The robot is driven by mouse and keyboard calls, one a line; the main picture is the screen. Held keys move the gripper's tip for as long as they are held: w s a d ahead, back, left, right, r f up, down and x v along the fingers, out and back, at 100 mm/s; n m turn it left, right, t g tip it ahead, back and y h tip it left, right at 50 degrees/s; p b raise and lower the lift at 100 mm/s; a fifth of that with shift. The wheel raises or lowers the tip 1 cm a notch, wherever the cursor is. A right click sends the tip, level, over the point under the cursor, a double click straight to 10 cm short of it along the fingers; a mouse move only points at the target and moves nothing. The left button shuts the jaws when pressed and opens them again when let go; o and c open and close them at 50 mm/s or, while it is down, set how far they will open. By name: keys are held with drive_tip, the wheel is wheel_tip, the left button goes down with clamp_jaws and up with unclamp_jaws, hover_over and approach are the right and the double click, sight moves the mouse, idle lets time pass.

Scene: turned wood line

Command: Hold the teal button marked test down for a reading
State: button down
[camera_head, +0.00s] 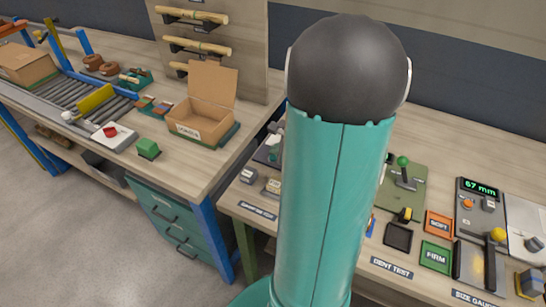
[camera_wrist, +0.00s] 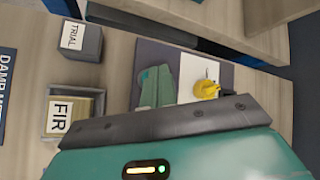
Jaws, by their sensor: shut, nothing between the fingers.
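In the wrist view my gripper (camera_wrist: 155,72) shows as two teal fingers side by side, shut and empty, in front of its dark crossbar. The fingers are over a dark grey and white panel (camera_wrist: 218,75). A small yellow part (camera_wrist: 206,89) is on the panel's white side, right of the fingers. I cannot make out the teal button marked test; the fingers and crossbar cover part of the panel. I cannot tell whether the fingertips touch anything. In the head view my arm hides much of this bench area.
In the wrist view, a grey block marked TRIAL (camera_wrist: 83,42) and a tray with a FIR block (camera_wrist: 76,110) are left of the panel. In the head view, the dent test fixture (camera_head: 403,176) and a gauge reading 67 mm (camera_head: 480,188) stand right of my arm.

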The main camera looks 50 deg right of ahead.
drive_tip(key=shift+r, duration=2.5)
drive_tip(key=shift+s, duration=0.1)
